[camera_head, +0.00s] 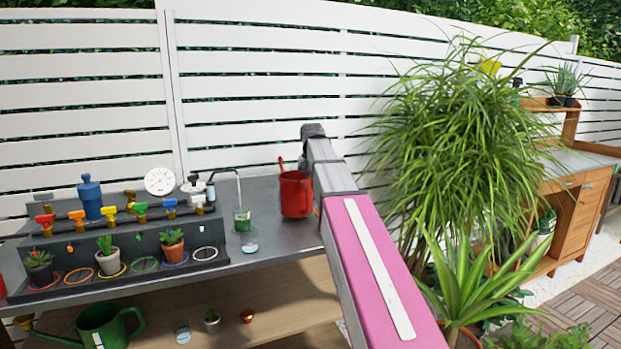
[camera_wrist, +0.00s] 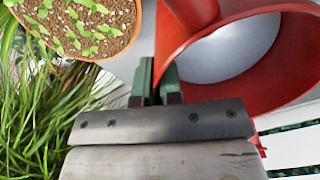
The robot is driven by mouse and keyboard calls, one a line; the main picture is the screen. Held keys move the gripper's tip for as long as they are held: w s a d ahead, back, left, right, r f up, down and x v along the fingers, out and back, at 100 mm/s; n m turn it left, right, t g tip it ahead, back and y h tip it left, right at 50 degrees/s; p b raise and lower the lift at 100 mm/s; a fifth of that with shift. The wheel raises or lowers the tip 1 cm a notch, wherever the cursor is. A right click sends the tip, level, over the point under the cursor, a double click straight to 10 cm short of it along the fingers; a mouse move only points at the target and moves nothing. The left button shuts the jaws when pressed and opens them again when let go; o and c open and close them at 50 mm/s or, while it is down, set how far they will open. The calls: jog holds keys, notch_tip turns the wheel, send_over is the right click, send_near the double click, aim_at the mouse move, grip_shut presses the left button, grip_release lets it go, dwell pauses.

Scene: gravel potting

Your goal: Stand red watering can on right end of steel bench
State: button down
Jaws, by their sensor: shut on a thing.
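The red watering can (camera_head: 296,196) is upright over the right end of the grey steel bench (camera_head: 262,259). I cannot tell whether its base touches the bench top. My gripper (camera_head: 314,132) is at the can's right side, with its fingers mostly hidden behind my arm. In the wrist view, the fingers of my gripper (camera_wrist: 158,82) are close together beside the can's wide open mouth (camera_wrist: 280,85). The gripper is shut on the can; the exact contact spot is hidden.
A seedling pot (camera_wrist: 75,25) is close by in the wrist view. Glasses (camera_head: 249,240) and a potted-plant rack (camera_head: 150,262) stand left of the can. A white fence (camera_head: 260,110) rises behind, and a big grassy plant (camera_head: 450,140) stands right.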

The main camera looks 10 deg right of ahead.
jog(key=shift+f, duration=1.05)
jog(key=c, duration=1.3)
grip_release()
